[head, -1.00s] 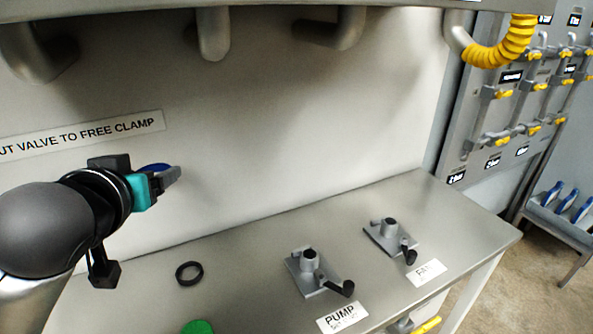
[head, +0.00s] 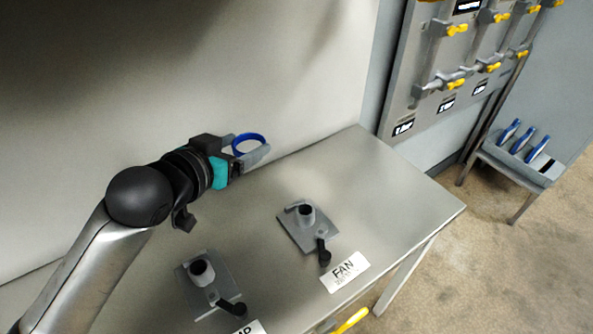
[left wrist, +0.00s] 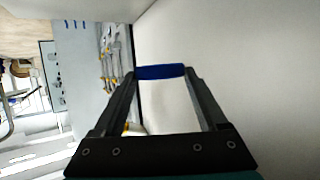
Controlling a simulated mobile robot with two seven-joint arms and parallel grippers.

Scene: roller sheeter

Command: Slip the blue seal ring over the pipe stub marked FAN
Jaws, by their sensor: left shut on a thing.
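The blue seal ring (head: 248,138) is held between the fingertips of my left gripper (head: 247,149), in the air above the back of the metal bench. In the left wrist view the ring (left wrist: 160,72) shows edge-on as a blue band spanning the two fingers. The FAN pipe stub (head: 306,211) stands upright on a grey plate on the bench, lower right of the gripper and apart from it. The FAN label (head: 345,271) lies in front of it, and a black-handled lever is on its plate. My right gripper is in no current view.
A second stub (head: 200,270) on a similar plate stands to the left, its label (head: 248,328) partly cut off. The bench top (head: 400,200) right of the FAN plate is clear. A pale wall rises behind. A panel with yellow valves (head: 455,85) and a rack (head: 520,160) stand beyond.

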